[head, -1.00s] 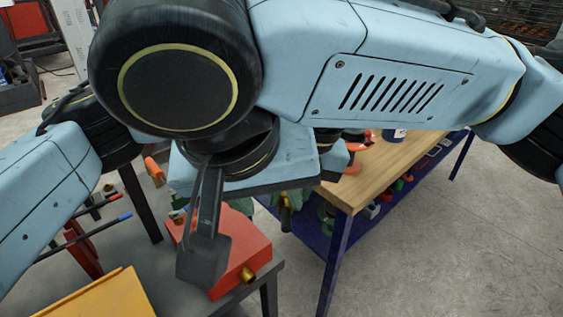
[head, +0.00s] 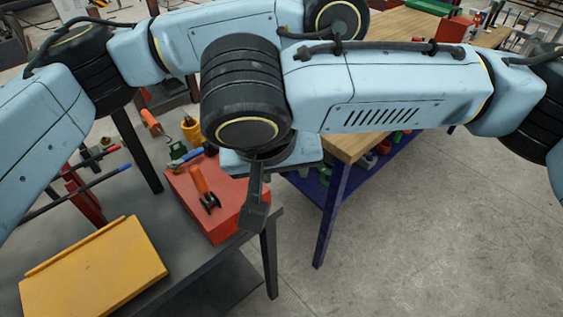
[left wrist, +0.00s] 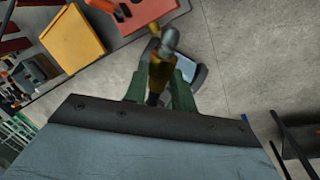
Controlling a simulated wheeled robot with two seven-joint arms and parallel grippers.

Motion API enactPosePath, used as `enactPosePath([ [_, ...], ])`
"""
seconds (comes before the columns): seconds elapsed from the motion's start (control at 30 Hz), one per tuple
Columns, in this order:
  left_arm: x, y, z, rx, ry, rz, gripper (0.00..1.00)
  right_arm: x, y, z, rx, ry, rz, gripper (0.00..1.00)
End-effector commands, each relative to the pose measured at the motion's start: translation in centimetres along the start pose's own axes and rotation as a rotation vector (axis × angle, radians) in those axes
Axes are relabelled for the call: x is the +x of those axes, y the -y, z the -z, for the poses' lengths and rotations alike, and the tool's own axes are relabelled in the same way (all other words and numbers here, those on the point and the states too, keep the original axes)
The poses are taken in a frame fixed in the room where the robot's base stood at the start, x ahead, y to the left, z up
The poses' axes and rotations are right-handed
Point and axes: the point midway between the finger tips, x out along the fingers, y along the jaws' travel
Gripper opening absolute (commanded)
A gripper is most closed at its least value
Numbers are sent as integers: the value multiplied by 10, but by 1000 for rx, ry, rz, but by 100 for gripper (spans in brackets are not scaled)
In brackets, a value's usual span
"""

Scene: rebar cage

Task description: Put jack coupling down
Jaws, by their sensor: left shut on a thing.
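The jack coupling (left wrist: 160,72) shows in the left wrist view as a brass-coloured piece with a grey rounded end. My left gripper (left wrist: 160,92), with green fingers, is shut on it, and floor shows beyond. In the head view the left gripper and the coupling cannot be made out; my arms cover much of the middle. My right gripper (head: 255,207) points down by the right edge of a red box (head: 216,215). Only one dark finger shows clearly, so its opening cannot be judged.
The red box and a yellow case (head: 95,270) lie on a dark table (head: 185,275). A wooden-topped bench (head: 405,35) with a blue lower shelf stands behind. Open floor (head: 420,235) lies to the right.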

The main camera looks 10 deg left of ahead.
Motion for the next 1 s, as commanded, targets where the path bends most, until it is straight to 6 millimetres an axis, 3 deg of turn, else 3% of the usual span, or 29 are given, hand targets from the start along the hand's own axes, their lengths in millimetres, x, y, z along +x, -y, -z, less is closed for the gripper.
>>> enactPosePath([
  [0.07,0,0,0,0,0,0,0,0,0,0,0,0,0,38],
  [0.37,0,0,0,0,0,1,0,0,0,0,0,0,1,0],
  [0.43,0,0,0,0,1,1,0,0,0,0,0,0,1,0],
  [0.47,0,0,0,0,1,1,27,-1,0,0,0,-1,1,0],
  [0.63,0,0,0,0,0,1,49,-1,0,0,0,-1,1,0],
  [1.0,-6,0,0,0,1,1,51,-1,0,0,0,-1,0,0],
])
